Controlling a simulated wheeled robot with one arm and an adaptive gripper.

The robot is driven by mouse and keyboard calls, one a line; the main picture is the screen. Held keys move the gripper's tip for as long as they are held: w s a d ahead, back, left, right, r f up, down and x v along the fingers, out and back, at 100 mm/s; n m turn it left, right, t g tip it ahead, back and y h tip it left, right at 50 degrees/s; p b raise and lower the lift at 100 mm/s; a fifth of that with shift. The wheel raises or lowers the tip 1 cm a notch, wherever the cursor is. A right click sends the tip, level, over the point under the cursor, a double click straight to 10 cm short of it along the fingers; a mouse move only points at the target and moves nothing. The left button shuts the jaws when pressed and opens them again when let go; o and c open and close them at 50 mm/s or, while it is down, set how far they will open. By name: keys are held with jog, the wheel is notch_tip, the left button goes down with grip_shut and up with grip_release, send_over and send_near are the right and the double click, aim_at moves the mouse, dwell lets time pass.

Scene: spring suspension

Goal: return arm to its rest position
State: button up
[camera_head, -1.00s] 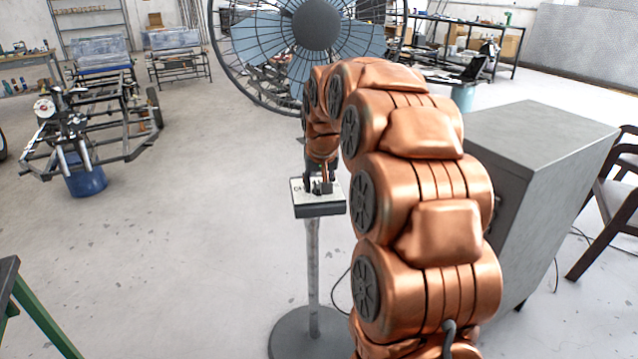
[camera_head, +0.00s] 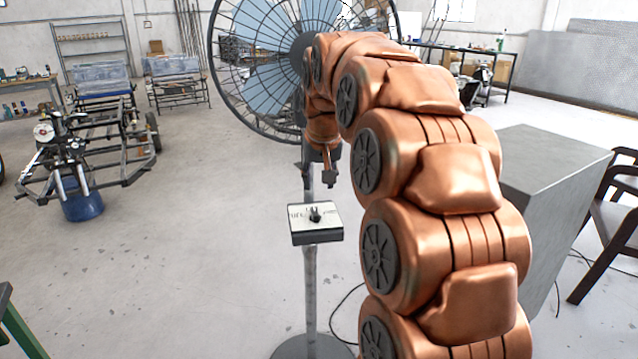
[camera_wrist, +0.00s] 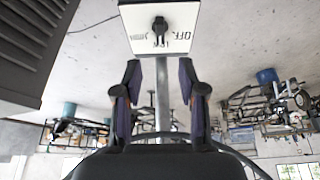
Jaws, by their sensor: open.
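My gripper (camera_head: 318,178) is at the end of my copper arm, above and behind the switch box in the head view, and holds nothing. In the wrist view my gripper (camera_wrist: 160,95) shows two dark fingers spread apart with a gap between them. The switch box (camera_head: 317,236) is a white-topped panel with a black knob (camera_head: 315,214) on a grey pole. In the wrist view the switch box (camera_wrist: 185,42) is at the top centre, beyond the fingertips and apart from them. Its knob (camera_wrist: 160,26) points toward one printed label; the lettering includes "OFF".
A large pedestal fan (camera_head: 262,85) stands behind my arm, close to it. A grey cabinet (camera_head: 550,190) and a dark chair (camera_head: 605,225) are at the right. A cart frame (camera_head: 85,165) with a blue bucket (camera_head: 82,206) is at the left. The floor left of the pole is clear.

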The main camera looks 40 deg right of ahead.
dwell(0.5)
jog(key=s+a+f+n+g+y, duration=0.1)
jog(key=s+a+f+n+g, duration=0.1)
jog(key=s+a+f, duration=0.6)
jog(key=s+a+f+n+g+y, duration=0.15)
jog(key=s+a+f, duration=0.35)
jog(key=s+a, duration=0.75)
jog(key=s+a+f+n+g, duration=0.1)
jog(key=s+f+n+g, duration=0.3)
jog(key=s, duration=1)
notch_tip(320, 180, up, 12)
jog(key=m+t+p, duration=0.1)
jog(key=m+p, duration=0.1)
jog(key=p, duration=1)
jog(key=shift+w+t+h+p, duration=0.35)
jog(key=shift+w, duration=0.05)
jog(key=shift+a, duration=0.2)
